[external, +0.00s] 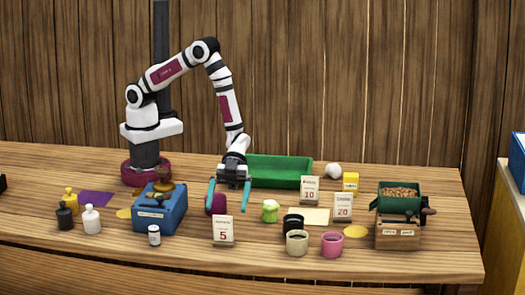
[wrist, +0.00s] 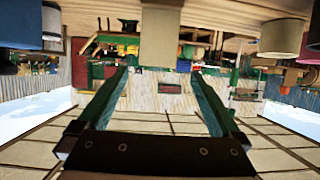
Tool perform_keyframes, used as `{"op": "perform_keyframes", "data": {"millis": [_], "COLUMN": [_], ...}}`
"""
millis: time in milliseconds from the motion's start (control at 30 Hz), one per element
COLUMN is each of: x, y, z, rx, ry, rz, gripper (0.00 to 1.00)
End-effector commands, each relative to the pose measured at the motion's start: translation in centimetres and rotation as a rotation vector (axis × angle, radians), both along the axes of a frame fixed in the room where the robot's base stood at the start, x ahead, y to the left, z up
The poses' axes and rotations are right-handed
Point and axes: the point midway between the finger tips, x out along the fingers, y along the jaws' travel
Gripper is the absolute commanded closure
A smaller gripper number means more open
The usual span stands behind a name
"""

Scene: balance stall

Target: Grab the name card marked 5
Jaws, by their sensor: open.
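The name card marked 5 (external: 223,231) is a small white upright card near the front edge of the table. My gripper (external: 228,203) points down behind and above it, its two green fingers spread and empty. In the wrist view, which looks upside down, a plain beige panel (wrist: 160,38), seemingly the back of this card, stands between and beyond the open fingertips (wrist: 158,76). The fingers appear apart from it. Two similar cards, marked 10 (external: 309,190) and 20 (external: 342,207), stand farther right.
A dark purple object (external: 216,204) is close beside the left finger. A blue box (external: 160,212) and small white bottle (external: 154,236) stand left. A green jar (external: 270,211), a cream cup (external: 297,243) and a pink cup (external: 332,245) stand right. A green tray (external: 279,169) lies behind.

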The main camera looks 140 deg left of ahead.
Motion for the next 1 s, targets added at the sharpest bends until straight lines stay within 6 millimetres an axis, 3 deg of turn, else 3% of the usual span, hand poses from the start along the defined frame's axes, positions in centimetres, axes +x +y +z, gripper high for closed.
{"op": "perform_keyframes", "data": {"millis": [200, 467, 567, 1000], "x": [2.3, 2.8, 2.8, 2.8], "y": [-2.8, -3.3, -3.2, -3.2], "z": [-2.3, -2.5, -2.5, -2.5], "rx": [0.001, 0.000, 0.000, 0.001], "ry": [0.000, 0.000, 0.000, 0.001], "rz": [-0.004, 0.000, 0.000, 0.000], "gripper": [0.00, 0.00, 0.14, 0.94]}}
